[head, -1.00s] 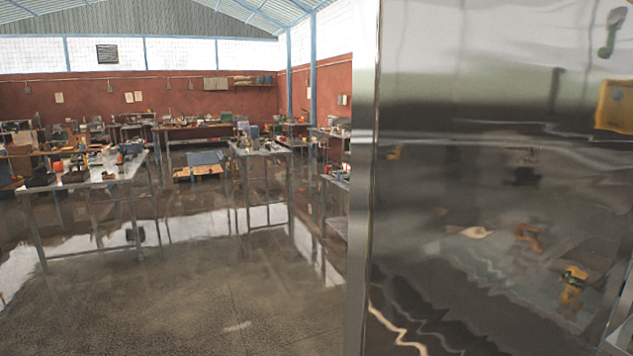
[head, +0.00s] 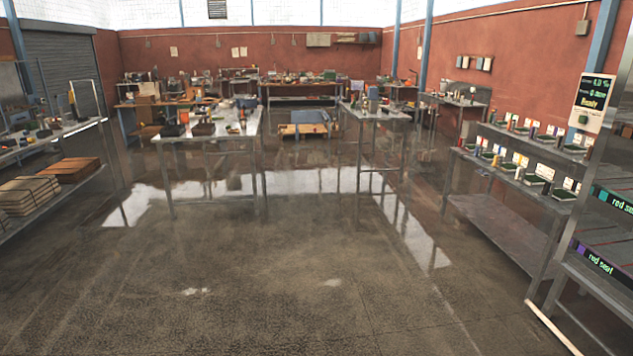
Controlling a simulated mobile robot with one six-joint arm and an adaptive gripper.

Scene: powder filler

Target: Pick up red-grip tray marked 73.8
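No tray that I can make out as red-gripped or marked 73.8 shows in the head view. Several small dark green trays or boxes (head: 541,172) with white cards and coloured parts stand on a two-level metal rack (head: 515,148) at the right. Their markings are too small to read. My gripper is not in view.
A metal machine with a "Ready" display (head: 592,101) and "red seat" labels (head: 601,262) stands at the right edge. Worktables (head: 208,133) stand farther back. A left shelf holds brown stacks (head: 62,170). The middle floor (head: 270,260) is clear.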

